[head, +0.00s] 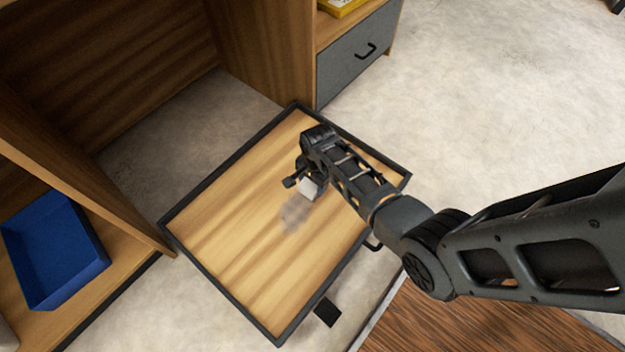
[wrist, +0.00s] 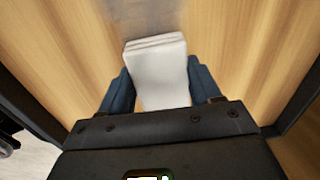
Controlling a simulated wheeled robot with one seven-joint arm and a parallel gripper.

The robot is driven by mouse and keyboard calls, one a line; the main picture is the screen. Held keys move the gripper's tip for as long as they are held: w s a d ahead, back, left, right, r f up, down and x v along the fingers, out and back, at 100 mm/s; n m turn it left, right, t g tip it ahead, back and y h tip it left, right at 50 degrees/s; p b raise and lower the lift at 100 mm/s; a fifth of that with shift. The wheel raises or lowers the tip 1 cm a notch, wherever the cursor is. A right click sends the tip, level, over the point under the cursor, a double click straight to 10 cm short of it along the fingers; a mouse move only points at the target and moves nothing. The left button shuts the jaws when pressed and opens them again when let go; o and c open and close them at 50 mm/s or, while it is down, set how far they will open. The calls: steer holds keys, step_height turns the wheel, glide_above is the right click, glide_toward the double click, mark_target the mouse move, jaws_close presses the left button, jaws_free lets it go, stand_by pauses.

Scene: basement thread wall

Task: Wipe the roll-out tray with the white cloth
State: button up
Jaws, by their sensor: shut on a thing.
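The roll-out tray (head: 228,262) is a light wooden board with a raised dark rim, pulled out from the wooden unit. A grey smudge (head: 294,214) lies near its middle; part of it also shows at the top of the wrist view (wrist: 138,12). My gripper (head: 306,188) is over the tray, just up and right of the smudge in the head view. In the wrist view, my gripper (wrist: 160,88) is shut on the folded white cloth (wrist: 158,70), between its two blue fingers. The cloth (head: 309,190) shows small in the head view. I cannot tell whether it touches the tray.
A blue bin (head: 55,250) sits on a low shelf at the left. A grey drawer (head: 352,58) with a dark handle is at the top, under a yellow object (head: 342,6). A small black square (head: 327,312) lies beside the tray. Concrete floor (head: 480,100) is clear to the right.

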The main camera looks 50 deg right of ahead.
mark_target(297, 205)
steer(key=shift+f+b, duration=0.4)
steer(key=shift+f, duration=0.15)
steer(key=shift+a+r+p, duration=0.2)
steer(key=shift+a+p, duration=0.55)
steer(key=shift+a, duration=0.65)
steer(key=shift+a+f+p, duration=0.2)
steer(key=shift+a+p, duration=0.3)
steer(key=shift+a, duration=1.55)
